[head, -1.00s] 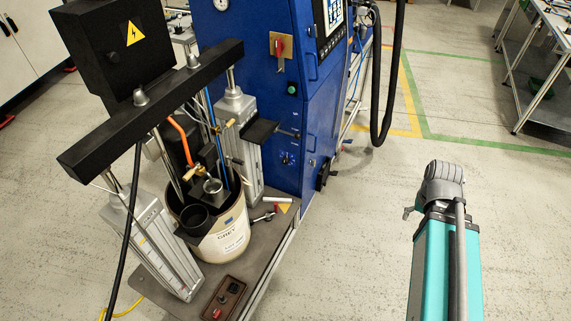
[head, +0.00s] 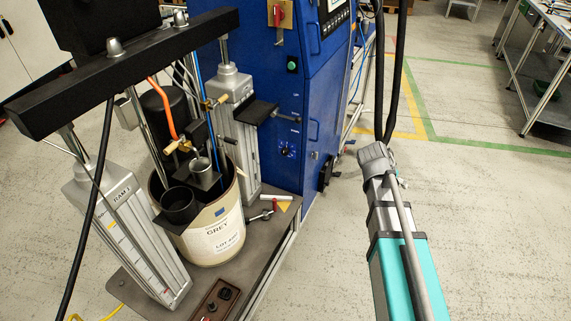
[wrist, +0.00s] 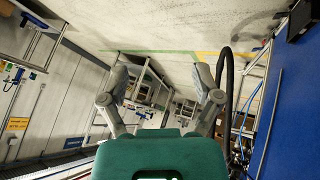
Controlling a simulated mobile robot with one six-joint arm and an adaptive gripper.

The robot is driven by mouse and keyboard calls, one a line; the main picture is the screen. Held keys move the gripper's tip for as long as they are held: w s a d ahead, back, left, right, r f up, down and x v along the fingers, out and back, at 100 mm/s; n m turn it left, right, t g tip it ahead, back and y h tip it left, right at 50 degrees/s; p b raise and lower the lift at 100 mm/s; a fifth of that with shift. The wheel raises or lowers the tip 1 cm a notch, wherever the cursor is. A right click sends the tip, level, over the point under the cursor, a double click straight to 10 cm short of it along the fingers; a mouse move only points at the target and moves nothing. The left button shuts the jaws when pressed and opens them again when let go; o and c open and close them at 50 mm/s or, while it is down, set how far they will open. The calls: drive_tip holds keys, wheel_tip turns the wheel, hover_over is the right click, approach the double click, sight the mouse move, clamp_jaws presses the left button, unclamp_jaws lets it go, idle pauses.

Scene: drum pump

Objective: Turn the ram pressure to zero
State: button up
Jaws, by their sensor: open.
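The blue cabinet (head: 300,80) stands at the centre in the head view, and its blue side fills the right of the wrist view (wrist: 295,110). A small black knob (head: 287,151) with pale markings sits low on its front. Above it is a black lever (head: 287,119) between small labels. Which control sets the ram pressure is too small to read. My gripper (wrist: 160,85) is open and empty in the wrist view, with its fingers wide apart and touching nothing. It cannot be made out in the head view, where my arm extends right of the cabinet.
A drum labelled GREY (head: 218,232) stands on a grey platform (head: 262,243) between ram columns under a black crossbeam (head: 130,68). Black hoses (head: 391,70) hang right of the cabinet. Open floor lies to the right.

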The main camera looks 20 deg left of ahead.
drive_tip(key=w+a+f+t+b, duration=0.4)
drive_tip(key=w+a+f+b, duration=0.2)
drive_tip(key=a+b, duration=0.3)
drive_tip(key=n+t+y+b, duration=0.3)
drive_tip(key=t+b, duration=0.6)
drive_tip(key=b, duration=0.9)
approach(284, 154)
drive_tip(key=w, duration=0.1)
drive_tip(key=w+m, duration=0.1)
drive_tip(key=w+y, duration=0.1)
drive_tip(key=shift+d+r, duration=0.2)
drive_tip(key=shift+d, duration=0.15)
drive_tip(key=shift+w, duration=0.15)
drive_tip(key=shift+w+d, duration=0.2)
drive_tip(key=shift+w, duration=1.65)
drive_tip(key=shift+w+d, duration=0.15)
drive_tip(key=shift+w, duration=1.7)
